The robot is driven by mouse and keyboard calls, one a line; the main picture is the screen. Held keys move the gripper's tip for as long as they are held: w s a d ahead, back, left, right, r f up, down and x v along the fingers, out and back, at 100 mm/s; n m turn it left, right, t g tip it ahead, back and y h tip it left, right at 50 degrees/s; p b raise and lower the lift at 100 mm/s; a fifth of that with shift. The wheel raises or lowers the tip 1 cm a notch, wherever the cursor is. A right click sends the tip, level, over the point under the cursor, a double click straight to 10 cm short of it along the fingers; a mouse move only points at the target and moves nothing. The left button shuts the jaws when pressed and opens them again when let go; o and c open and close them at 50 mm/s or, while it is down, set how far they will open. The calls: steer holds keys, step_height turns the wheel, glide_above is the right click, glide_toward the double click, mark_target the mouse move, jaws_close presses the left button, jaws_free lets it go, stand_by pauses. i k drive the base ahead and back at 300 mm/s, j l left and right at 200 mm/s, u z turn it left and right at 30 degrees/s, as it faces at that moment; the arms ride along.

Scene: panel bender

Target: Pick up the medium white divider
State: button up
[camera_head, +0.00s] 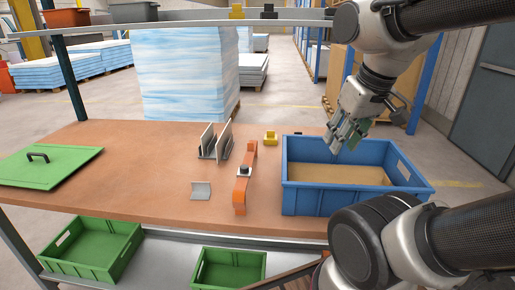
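Two upright pale dividers stand side by side in dark bases near the middle of the table: a left one (207,141) and a taller-looking right one (225,138). A smaller pale angled piece (201,190) sits on the table in front of them. I cannot tell for certain which is the medium divider. My gripper (343,141) hangs over the back of the blue bin, to the right of the dividers and apart from them. Its fingers look spread, with nothing seen between them.
The blue bin (300,198) has a brown bottom. An orange bracket (241,189) and a yellow piece (270,138) lie between dividers and bin. A green lid (60,165) lies at left. A shelf (180,27) crosses above. Green crates (95,250) stand below. Table's front middle is clear.

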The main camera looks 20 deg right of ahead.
mark_target(221, 144)
steer(key=k+j+z, duration=0.2)
steer(key=i+j+z, duration=0.15)
steer(key=j, duration=0.2)
steer(key=i+j+z, duration=0.15)
steer(key=j, duration=0.25)
steer(key=i+j+z, duration=0.1)
steer(key=j, duration=0.3)
steer(key=i+j+z, duration=0.15)
steer(key=j, duration=0.25)
steer(key=i+j+z, duration=0.15)
steer(key=j, duration=0.25)
